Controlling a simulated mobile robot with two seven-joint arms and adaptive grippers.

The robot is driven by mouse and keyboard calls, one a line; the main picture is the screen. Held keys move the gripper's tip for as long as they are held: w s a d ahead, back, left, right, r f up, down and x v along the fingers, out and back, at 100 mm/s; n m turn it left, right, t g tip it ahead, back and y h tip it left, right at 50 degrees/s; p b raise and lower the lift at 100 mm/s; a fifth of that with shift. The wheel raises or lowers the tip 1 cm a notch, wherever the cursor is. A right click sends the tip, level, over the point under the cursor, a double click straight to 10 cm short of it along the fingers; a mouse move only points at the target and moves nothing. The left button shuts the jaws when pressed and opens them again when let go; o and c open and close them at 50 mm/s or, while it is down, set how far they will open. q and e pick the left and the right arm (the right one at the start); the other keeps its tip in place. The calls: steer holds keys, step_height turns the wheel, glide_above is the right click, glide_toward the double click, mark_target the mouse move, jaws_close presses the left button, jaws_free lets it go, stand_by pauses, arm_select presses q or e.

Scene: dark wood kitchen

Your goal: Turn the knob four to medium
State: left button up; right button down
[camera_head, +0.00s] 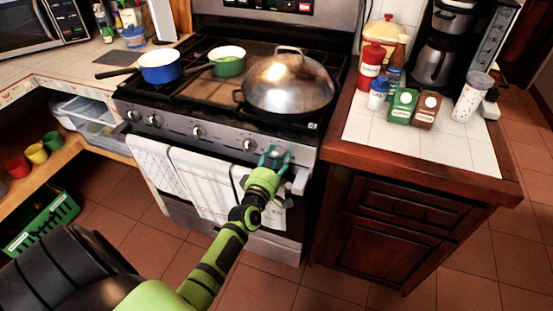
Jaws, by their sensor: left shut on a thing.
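The stove (165,124) has a row of knobs along its front panel. Uncovered knobs show at the left (153,120), in the middle (197,132) and right of the middle (249,145). My left gripper (274,156) is at the right end of this row, its teal fingers shut on the stove knob there. The fingers hide most of that knob, and its setting cannot be read. I cannot tell from any label which knob is number four. My right gripper is out of view.
Towels (200,182) hang on the oven handle just below the knobs. A domed lidded pan (288,85), a blue pot (160,66) and a green pot (228,62) stand on the stovetop. The tiled counter (440,144) at right holds bottles and a coffee maker.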

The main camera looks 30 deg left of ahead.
arm_select(q)
steer(key=shift+a+r+n, duration=0.15)
steer(key=shift+r+n, duration=0.05)
steer(key=shift+n, duration=1.1)
steer(key=o, duration=1.1)
steer(key=shift+o, duration=0.2)
steer(key=shift+f, duration=0.1)
